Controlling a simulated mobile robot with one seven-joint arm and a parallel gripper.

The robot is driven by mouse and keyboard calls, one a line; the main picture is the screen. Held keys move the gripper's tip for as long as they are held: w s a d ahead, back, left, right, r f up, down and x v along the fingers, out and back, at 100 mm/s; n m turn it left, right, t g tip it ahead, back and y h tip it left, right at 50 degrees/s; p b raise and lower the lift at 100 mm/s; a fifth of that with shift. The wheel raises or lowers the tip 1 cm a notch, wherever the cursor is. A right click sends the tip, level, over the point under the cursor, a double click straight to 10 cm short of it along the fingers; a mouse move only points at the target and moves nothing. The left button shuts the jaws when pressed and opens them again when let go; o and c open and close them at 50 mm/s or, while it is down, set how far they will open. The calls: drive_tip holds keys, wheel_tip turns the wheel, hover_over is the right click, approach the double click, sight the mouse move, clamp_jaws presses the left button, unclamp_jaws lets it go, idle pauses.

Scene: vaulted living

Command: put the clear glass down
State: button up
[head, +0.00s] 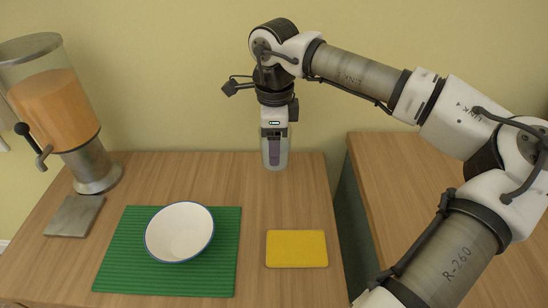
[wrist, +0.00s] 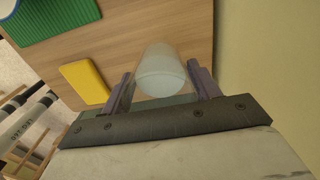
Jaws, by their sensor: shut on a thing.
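My gripper (wrist: 164,88) is shut on the clear glass (wrist: 162,70), with one finger on each side of it in the wrist view. In the head view the glass (head: 275,158) shows below my gripper (head: 274,150), at the back edge of the wooden table near the wall. The glass looks upright and partly hidden by the fingers. Whether its base touches the tabletop cannot be told.
A white bowl (head: 180,231) with a blue rim sits on a green ribbed mat (head: 130,270). A yellow sponge-like block (head: 297,248) lies right of it. A juice dispenser (head: 60,115) and a grey square coaster (head: 74,216) are at left. A gap separates a second table (head: 400,180).

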drive_tip(key=shift+f, duration=2.45)
drive_tip(key=shift+f, duration=0.1)
drive_tip(key=o, duration=1.2)
wheel_tip(320, 180, up, 12)
